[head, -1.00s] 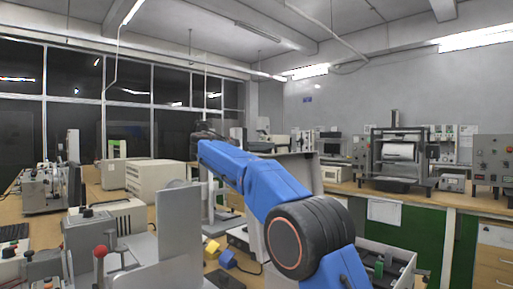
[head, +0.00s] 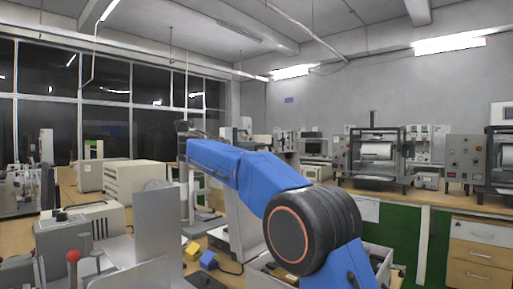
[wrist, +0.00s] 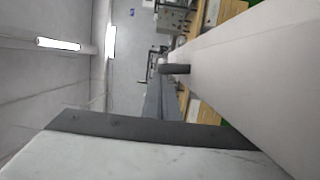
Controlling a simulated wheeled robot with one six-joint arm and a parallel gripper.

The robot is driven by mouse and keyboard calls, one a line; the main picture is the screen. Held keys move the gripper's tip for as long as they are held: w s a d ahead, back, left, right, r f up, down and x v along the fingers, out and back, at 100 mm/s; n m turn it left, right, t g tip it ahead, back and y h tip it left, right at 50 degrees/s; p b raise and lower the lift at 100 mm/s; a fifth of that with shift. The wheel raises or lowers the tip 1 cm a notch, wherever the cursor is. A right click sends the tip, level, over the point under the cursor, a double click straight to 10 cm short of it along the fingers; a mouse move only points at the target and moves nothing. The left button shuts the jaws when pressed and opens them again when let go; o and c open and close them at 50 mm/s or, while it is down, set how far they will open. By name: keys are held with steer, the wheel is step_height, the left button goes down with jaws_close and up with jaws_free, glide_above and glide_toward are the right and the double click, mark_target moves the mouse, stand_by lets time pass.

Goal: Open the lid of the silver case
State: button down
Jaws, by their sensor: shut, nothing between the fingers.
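The silver case (head: 258,272) sits on the bench behind and below my arm, with its open inside partly visible on both sides of the arm. A grey panel (head: 242,220), which looks like its raised lid, stands upright behind the arm; the arm hides most of it. My gripper (head: 184,128) is a small dark shape at the far end of the blue arm, high and left of the case. It is shut and empty. In the wrist view a large pale panel (wrist: 260,75) fills the right side, close to the camera; whether the gripper touches it cannot be told.
A yellow block (head: 193,249) and a blue block (head: 208,260) lie left of the case. A grey upright plate (head: 156,225) and a red-knobbed device (head: 73,257) stand at the near left. A white box (head: 135,182) is farther back. Instruments line the rear bench.

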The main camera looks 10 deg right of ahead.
steer(key=s+d+r+m, duration=0.1)
steer(key=s+d+m, duration=0.1)
steer(key=s+d, duration=0.2)
steer(key=shift+s+d+r, duration=0.3)
steer(key=shift+s+r, duration=0.1)
steer(key=shift+s, duration=0.8)
